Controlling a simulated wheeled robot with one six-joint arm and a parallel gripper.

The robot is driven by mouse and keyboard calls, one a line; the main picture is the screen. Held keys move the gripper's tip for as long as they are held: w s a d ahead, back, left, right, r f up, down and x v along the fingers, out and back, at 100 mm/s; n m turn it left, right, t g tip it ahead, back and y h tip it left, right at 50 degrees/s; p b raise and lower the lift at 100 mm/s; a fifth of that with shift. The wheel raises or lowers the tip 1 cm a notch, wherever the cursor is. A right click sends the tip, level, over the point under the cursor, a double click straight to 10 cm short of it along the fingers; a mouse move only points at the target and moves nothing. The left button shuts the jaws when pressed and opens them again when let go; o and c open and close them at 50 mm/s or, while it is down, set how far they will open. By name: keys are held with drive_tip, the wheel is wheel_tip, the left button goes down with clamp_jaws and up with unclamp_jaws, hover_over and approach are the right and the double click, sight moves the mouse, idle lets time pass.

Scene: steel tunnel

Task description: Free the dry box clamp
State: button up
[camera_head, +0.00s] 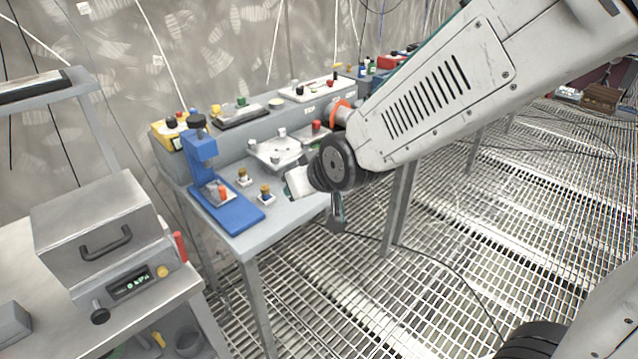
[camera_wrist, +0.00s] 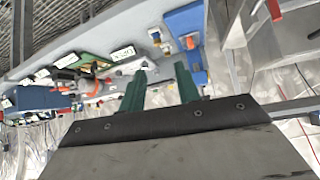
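The grey dry box (camera_head: 95,225) stands on a bench at the left, lid down, with a black handle on its front. A small display (camera_head: 130,284) on its front seems to read 0 kPa. A red upright lever (camera_head: 180,247), which looks like the clamp, stands at the box's right side. My gripper (camera_head: 337,215) hangs beside the right end of the middle bench, far to the right of the box and mostly hidden by my wrist. In the wrist view, the two green fingers of my gripper (camera_wrist: 161,88) are apart with nothing between them.
The middle bench (camera_head: 275,238) stands between my gripper and the dry box. It carries a blue press (camera_head: 202,160), small brass-coloured parts (camera_head: 265,194) and a grey plate (camera_head: 280,150). A shelf with several instruments runs behind. The grating floor (camera_head: 350,310) in front is largely clear.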

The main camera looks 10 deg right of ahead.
drive_tip(key=shift+s+d+r+g+h, duration=0.25)
drive_tip(key=shift+s+d, duration=0.2)
drive_tip(key=shift+d, duration=0.3)
drive_tip(key=shift+s+d+r+g+h, duration=0.15)
drive_tip(key=shift+s+d+r, duration=0.25)
drive_tip(key=shift+d, duration=0.35)
drive_tip(key=shift+f, duration=0.1)
